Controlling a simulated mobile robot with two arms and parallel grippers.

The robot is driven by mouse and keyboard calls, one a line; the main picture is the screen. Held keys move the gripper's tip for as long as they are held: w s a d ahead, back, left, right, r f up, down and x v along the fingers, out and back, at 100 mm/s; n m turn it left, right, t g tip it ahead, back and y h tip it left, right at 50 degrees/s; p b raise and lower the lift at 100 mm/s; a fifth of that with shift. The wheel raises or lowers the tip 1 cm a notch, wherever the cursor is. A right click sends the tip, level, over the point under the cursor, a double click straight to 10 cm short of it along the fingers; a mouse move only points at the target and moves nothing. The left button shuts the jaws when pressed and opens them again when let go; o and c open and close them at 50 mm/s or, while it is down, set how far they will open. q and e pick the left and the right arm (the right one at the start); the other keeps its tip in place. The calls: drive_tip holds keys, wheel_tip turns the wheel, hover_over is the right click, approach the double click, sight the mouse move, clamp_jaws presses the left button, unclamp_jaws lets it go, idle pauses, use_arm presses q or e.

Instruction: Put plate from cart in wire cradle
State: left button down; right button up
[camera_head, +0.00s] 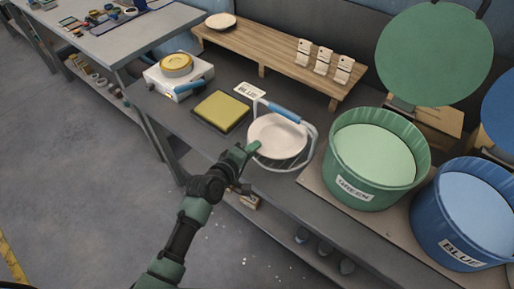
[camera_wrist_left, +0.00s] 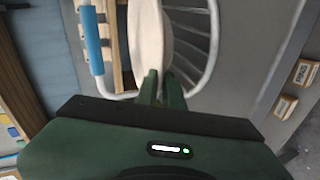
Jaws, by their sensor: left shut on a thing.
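A white plate (camera_head: 277,138) is within the outline of the wire cradle (camera_head: 314,141), which has a blue handle (camera_head: 283,111) and stands on the grey bench. My left gripper (camera_head: 251,149) is shut on the plate's near-left rim. In the left wrist view the fingers (camera_wrist_left: 161,88) pinch the edge of the plate (camera_wrist_left: 147,38), which is seen nearly edge-on. The curved wires (camera_wrist_left: 214,40) of the cradle lie to its right and the blue handle to its left. I cannot tell whether the plate rests on the wires. My right gripper is not in view.
Green (camera_head: 367,190) and blue (camera_head: 460,235) tubs stand right of the cradle. A yellow-green pad (camera_head: 221,110) and a white device (camera_head: 178,80) are to its left. A wooden riser (camera_head: 270,55) behind carries another plate (camera_head: 221,20) and several small tagged items.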

sight(257, 158)
use_arm(q)
drive_tip(key=shift+w+d+r, duration=0.1)
drive_tip(key=shift+w+d, duration=0.45)
drive_tip(key=shift+w, duration=0.35)
drive_tip(key=shift+f, duration=1.8)
drive_tip(key=shift+f, duration=0.1)
drive_tip(key=c, duration=1.8)
unclamp_jaws()
drive_tip(key=shift+s, duration=0.1)
